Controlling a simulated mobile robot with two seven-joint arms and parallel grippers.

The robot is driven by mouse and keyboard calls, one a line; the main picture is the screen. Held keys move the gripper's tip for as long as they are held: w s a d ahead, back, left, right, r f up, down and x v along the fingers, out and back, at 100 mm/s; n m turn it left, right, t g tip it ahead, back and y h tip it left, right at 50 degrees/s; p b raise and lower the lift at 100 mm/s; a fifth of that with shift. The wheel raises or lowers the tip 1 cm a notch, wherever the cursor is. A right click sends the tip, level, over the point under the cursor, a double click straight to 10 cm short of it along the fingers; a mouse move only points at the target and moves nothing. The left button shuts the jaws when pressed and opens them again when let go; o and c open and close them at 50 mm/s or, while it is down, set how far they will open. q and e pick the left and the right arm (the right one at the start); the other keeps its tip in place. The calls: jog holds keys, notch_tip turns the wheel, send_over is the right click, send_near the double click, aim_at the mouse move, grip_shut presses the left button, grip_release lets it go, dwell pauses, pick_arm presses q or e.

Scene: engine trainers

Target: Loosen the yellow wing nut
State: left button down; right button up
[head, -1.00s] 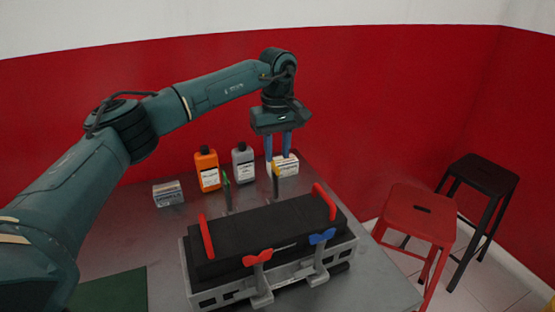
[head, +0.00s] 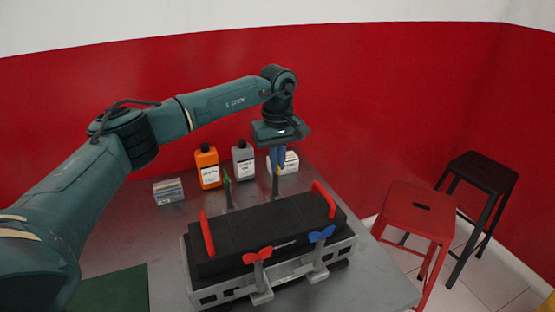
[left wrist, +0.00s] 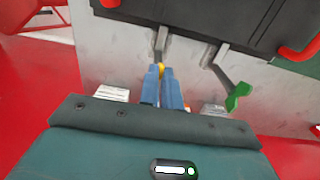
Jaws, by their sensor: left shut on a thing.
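The yellow wing nut (left wrist: 161,68) sits on a grey upright post at the back of the black engine block trainer. In the left wrist view it lies between the blue fingertips of my left gripper (left wrist: 163,72). In the head view my left gripper (head: 277,166) points down over that post, and its fingers hide most of the nut. The left gripper is shut on the yellow wing nut. The green wing nut (left wrist: 238,96) is on a neighbouring post, apart from the gripper; it also shows in the head view (head: 226,176). My right gripper is not in view.
The black block (head: 265,232) with red handles sits in a grey frame on a metal table (head: 385,285). Red (head: 257,256) and blue (head: 321,234) wing nuts are at its front. Orange (head: 207,168) and grey (head: 243,160) bottles and small boxes stand behind. Stools are at the right.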

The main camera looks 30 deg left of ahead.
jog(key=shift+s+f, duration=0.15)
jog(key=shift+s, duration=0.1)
pick_arm(q)
jog(key=shift+n, duration=0.3)
jog(key=shift+w+r+n+p, duration=0.1)
jog(key=shift+w+n+p, duration=0.2)
jog(key=shift+n, duration=2.6)
jog(key=shift+w+f+n+p, duration=0.15)
jog(key=shift+w+n, duration=0.3)
jog(key=shift+n, duration=2.45)
jog(key=shift+w+r+n+p, duration=0.2)
jog(key=shift+w+n, duration=0.15)
jog(key=shift+n, duration=2.55)
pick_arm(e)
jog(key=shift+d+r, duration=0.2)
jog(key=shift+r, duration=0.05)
pick_arm(q)
jog(key=shift+a, duration=0.1)
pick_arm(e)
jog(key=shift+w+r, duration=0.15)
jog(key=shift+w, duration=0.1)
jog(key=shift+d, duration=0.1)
pick_arm(q)
jog(key=c, duration=1.8)
grip_release()
jog(key=shift+o, duration=1)
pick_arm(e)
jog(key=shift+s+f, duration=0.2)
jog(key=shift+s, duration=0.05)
